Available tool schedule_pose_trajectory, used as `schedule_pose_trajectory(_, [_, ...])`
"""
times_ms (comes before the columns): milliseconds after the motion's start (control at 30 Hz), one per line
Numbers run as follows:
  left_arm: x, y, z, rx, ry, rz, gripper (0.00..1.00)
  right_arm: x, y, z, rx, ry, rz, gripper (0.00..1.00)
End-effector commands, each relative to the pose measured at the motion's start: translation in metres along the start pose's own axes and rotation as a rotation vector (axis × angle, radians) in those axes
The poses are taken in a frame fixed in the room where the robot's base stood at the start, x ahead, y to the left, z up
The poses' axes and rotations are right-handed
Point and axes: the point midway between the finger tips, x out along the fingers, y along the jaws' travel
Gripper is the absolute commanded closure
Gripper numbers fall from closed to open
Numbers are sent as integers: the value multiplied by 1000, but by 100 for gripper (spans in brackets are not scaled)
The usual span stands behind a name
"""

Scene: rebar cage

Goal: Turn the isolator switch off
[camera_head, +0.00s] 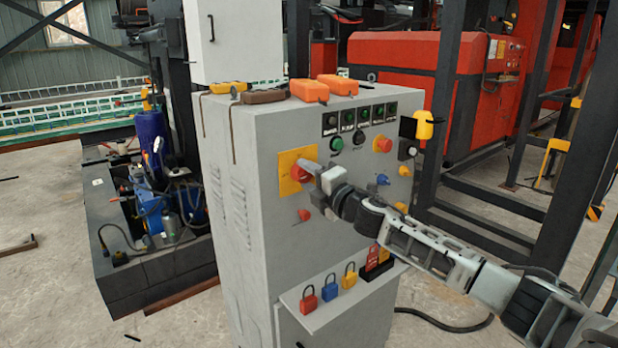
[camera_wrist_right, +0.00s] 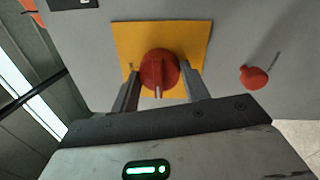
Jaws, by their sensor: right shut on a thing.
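The isolator switch is a red rotary knob (camera_head: 300,172) on a yellow square plate (camera_head: 289,186), on the front of a grey cabinet (camera_head: 262,225). In the right wrist view the red knob (camera_wrist_right: 158,70) sits between the two fingers, in front of the yellow plate (camera_wrist_right: 190,42). A pale mark on the knob points down in that view. My right gripper (camera_head: 314,172) reaches in from the right and is shut on the knob; it also shows in the right wrist view (camera_wrist_right: 160,90). My left gripper is not in view.
A smaller red knob (camera_head: 303,215) sits below the plate. Green, red, blue and yellow controls fill the panel to the right. A shelf (camera_head: 310,316) below carries red (camera_head: 308,299), blue (camera_head: 329,288) and yellow (camera_head: 349,277) padlocks. Orange boxes (camera_head: 309,91) lie on top.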

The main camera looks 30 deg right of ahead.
Motion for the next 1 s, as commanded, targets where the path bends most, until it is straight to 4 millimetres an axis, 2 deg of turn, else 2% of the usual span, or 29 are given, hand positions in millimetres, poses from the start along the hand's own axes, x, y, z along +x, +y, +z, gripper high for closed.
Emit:
schedule_pose_trajectory(267, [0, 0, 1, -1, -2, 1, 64, 0, 0, 0, -7, 2, 0, 77])
schedule_pose_trajectory(300, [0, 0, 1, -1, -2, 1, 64, 0, 0, 0, -7, 1, -1, 46])
schedule_pose_trajectory(367, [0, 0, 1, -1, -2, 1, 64, 0, 0, 0, -6, 1, 0, 33])
schedule_pose_trajectory(733, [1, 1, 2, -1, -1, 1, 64, -5, -2, 0, -4, 0, -1, 33])
schedule_pose_trajectory(867, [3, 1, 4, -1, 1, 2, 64, -21, -4, 0, -6, 1, -3, 33])
schedule_pose_trajectory(1000, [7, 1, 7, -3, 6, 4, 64, -47, -6, -1, -5, 2, -5, 33])
